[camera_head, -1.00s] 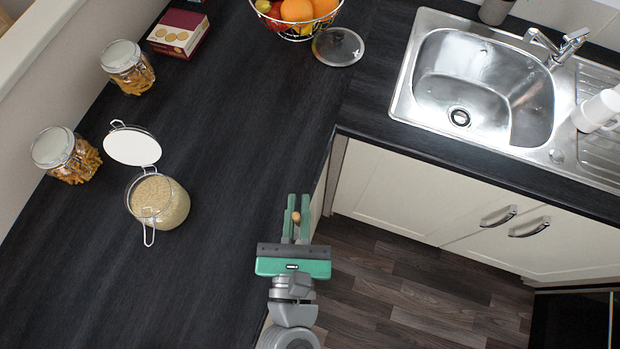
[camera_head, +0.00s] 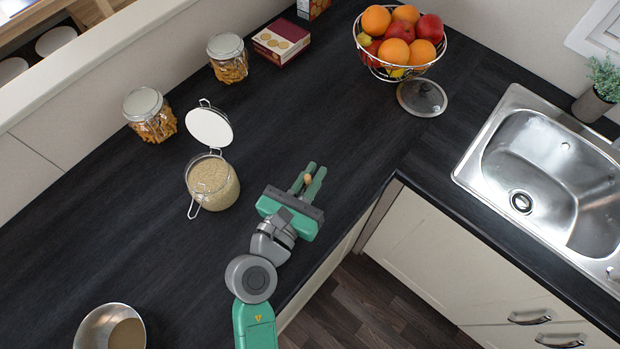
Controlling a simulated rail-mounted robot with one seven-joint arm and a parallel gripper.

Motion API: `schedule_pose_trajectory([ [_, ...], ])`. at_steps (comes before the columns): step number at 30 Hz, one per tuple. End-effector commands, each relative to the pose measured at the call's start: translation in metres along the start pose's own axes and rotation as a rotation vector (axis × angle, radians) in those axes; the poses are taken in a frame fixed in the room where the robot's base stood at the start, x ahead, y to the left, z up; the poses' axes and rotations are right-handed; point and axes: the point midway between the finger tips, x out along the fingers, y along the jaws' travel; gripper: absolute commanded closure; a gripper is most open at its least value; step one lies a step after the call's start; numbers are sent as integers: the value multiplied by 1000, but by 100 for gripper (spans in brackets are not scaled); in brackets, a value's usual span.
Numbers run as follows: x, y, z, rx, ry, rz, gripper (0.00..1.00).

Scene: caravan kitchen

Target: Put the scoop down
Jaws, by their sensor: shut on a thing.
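My gripper (camera_head: 314,171), with green fingers, is over the dark worktop (camera_head: 330,130), near its front edge and right of the open jar. It is shut on the scoop (camera_head: 307,179), of which only a small light-brown wooden part shows between the fingers. The rest of the scoop is hidden. I cannot tell how high it is above the worktop.
An open jar of grain (camera_head: 213,183) stands to the left, its lid tipped back. Pasta jars (camera_head: 151,116), a biscuit box (camera_head: 281,40), a fruit basket (camera_head: 402,45) and a glass lid (camera_head: 422,97) stand farther back. A metal bowl (camera_head: 95,325) is at lower left. The worktop beyond my gripper is clear.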

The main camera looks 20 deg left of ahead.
Motion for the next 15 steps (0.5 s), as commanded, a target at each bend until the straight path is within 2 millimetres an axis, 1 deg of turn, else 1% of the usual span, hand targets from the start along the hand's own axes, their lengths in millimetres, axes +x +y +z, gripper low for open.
schedule_pose_trajectory([
  [2, 1, 1, 0, 0, 0, 0, 100],
  [4, 6, 8, 1, 2, -1, 1, 100],
  [6, 6, 9, -17, -3, 3, 0, 100],
  [9, 5, 10, -32, -1, 2, 1, 100],
  [12, 6, 10, -36, 0, 0, 0, 100],
  [15, 6, 10, -35, 1, 0, 0, 100],
])
